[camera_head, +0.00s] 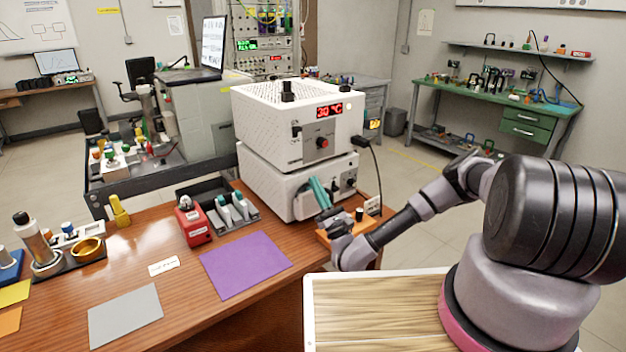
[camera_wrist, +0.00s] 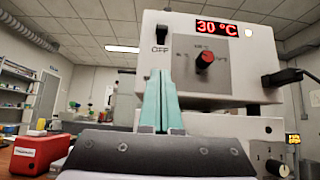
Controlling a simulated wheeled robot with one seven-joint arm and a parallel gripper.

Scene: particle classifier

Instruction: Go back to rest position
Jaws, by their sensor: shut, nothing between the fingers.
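My gripper (camera_head: 319,193) has teal fingers that are closed together with nothing between them. It is in front of the lower white box of the stacked device, above the right end of the wooden table (camera_head: 190,262). In the wrist view the gripper fingers (camera_wrist: 161,103) point up toward the white device (camera_wrist: 232,75), whose red display reads 30 °C. The device (camera_head: 287,140) stands upright on the table in the head view. My arm reaches from the right side of the picture to the table. I cannot tell whether the fingers touch the device.
A red box (camera_head: 193,224) and a dark tray (camera_head: 244,219) with white-and-teal items stand left of the gripper. A purple mat (camera_head: 245,265) and a grey mat (camera_head: 125,316) lie flat in front. An orange block (camera_head: 325,236) sits by my wrist. A black cable (camera_head: 376,165) hangs at the device's right.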

